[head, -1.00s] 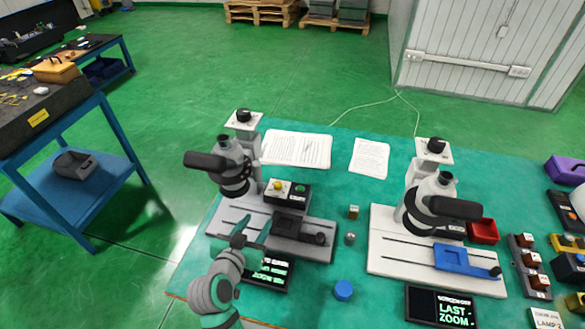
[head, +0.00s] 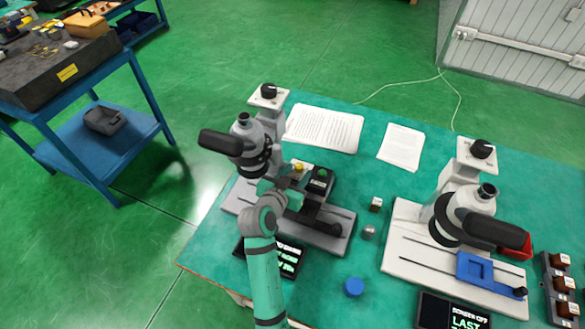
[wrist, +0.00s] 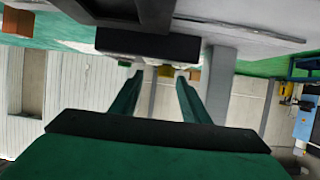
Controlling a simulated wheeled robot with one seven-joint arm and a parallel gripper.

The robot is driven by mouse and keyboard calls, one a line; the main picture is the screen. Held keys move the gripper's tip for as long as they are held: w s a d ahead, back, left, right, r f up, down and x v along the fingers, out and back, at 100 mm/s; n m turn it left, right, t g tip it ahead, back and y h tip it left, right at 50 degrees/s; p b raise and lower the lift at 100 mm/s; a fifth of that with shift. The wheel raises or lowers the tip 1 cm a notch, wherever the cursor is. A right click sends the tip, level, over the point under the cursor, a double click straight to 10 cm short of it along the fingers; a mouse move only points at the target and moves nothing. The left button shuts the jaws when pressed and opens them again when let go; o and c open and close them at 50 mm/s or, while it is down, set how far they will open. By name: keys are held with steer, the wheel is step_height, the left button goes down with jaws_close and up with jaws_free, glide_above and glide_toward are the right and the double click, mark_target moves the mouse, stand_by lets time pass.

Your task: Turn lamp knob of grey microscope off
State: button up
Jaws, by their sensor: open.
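The grey microscope (head: 254,145) stands at the left of the green table, on a grey base (head: 240,196) with a black stage. A black knob (head: 269,91) tops its column. I cannot tell which is the lamp knob. My gripper (head: 283,184) is low, over the base and in front of the box; my arm hides part of the base. In the wrist view my gripper (wrist: 158,85) is open and empty, with a yellow piece (wrist: 166,70) beyond its fingertips.
A second microscope (head: 464,212) with a white base and blue stage stands at the right. Papers (head: 325,128) lie behind. A dark screen (head: 282,260), a blue cap (head: 354,286) and small pieces (head: 376,204) lie nearby. The wrist view shows a dark block (wrist: 145,45) close to the fingers.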

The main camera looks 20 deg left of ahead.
mark_target(299, 168)
steer(key=shift+w+d+f, duration=0.1)
steer(key=shift+w+f, duration=0.15)
steer(key=shift+w, duration=0.35)
steer(key=shift+w+f, duration=0.1)
steer(key=shift+w, duration=0.25)
steer(key=shift+w+a+f, duration=0.15)
steer(key=shift+w+a, duration=0.15)
steer(key=shift+a, duration=0.2)
steer(key=shift+a, duration=0.1)
steer(key=shift+c, duration=0.3)
steer(key=c, duration=1)
steer(key=shift+a, duration=0.1)
